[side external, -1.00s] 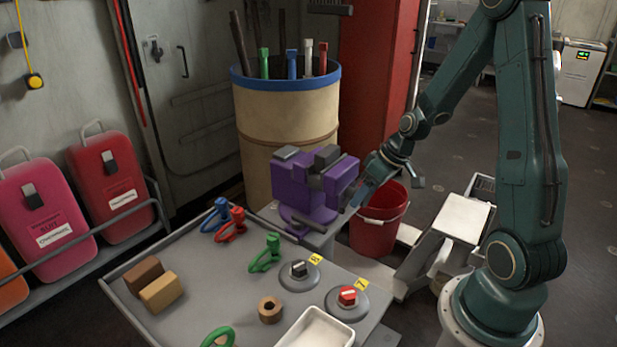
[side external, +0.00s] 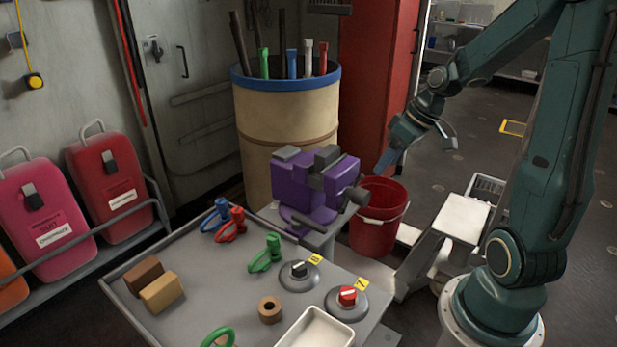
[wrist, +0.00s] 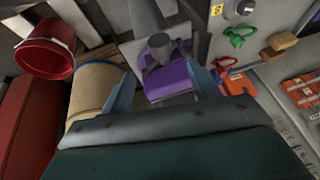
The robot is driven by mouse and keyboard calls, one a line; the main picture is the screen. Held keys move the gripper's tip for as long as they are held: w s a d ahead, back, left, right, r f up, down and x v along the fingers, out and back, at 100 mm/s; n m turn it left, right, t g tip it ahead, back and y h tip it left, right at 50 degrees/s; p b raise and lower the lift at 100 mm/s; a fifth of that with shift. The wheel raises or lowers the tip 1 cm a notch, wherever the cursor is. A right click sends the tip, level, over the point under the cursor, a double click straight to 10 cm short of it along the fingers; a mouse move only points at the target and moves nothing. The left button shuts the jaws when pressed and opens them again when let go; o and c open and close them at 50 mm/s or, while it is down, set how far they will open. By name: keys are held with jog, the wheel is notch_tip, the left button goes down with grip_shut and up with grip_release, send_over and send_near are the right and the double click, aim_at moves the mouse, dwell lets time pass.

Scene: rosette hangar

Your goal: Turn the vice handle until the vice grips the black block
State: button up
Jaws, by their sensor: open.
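The purple vice (side external: 305,190) stands on a grey stand at the table's far corner, and shows between my fingers in the wrist view (wrist: 172,80). A black block (side external: 327,156) sits at the top of the vice; whether both jaws touch it I cannot tell. The vice's dark screw end (side external: 357,197) sticks out to the right, with a handle bar (side external: 309,219) slanting down-left from it. My gripper (side external: 383,162) is open and empty, right of the vice, above the red bucket and apart from the handle. Its two fingers also show in the wrist view (wrist: 162,92).
A red bucket (side external: 378,228) stands right of the vice, and a tan drum (side external: 287,125) holding tools stands behind it. A white step-like stand (side external: 455,220) is near my base.

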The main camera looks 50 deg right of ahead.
jog(key=w+a+r+m+g+h, duration=0.1)
jog(key=w+m+g, duration=0.1)
jog(key=m, duration=1.5)
jog(key=w+a+r+m+g+h, duration=0.1)
jog(key=w+r+m+g, duration=0.1)
jog(key=m, duration=1.6)
jog(key=shift+w+r+m, duration=0.3)
jog(key=shift+w, duration=0.05)
dwell(1.4)
jog(key=shift+a, duration=0.1)
dwell(0.4)
